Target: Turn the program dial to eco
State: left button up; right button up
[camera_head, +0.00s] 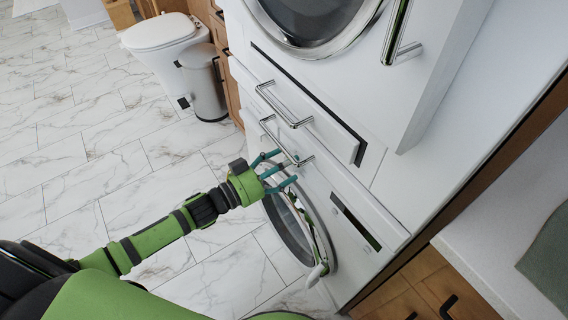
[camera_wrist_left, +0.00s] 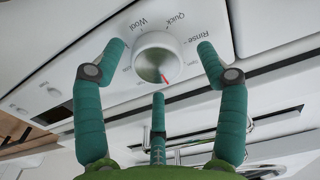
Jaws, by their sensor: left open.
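The program dial (camera_wrist_left: 158,55) is a round white knob with a metallic face, on a white panel (camera_wrist_left: 70,75) in the left wrist view. Its red mark is at its lower right edge. The labels Wool, Quick and Rinse are readable around it; I cannot read an eco label. My left gripper (camera_wrist_left: 160,68) is open, with fingertips left, right and below the dial; I cannot tell whether they touch it. In the head view my left gripper (camera_head: 283,170) is at the lower washing machine (camera_head: 352,255) and hides the dial. My right gripper is not in view.
Two chrome bar handles, an upper one (camera_head: 284,106) and a lower one (camera_head: 284,142), stick out close to my left gripper. The round washer door (camera_head: 303,238) is below it. A toilet (camera_head: 163,32) and a bin (camera_head: 204,83) stand further back. The marble floor at left is clear.

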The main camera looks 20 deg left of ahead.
pick_arm(q)
jog(key=c, duration=1.1)
jog(key=shift+r, duration=0.1)
jog(key=shift+r+m, duration=0.1)
jog(key=shift+m, duration=0.2)
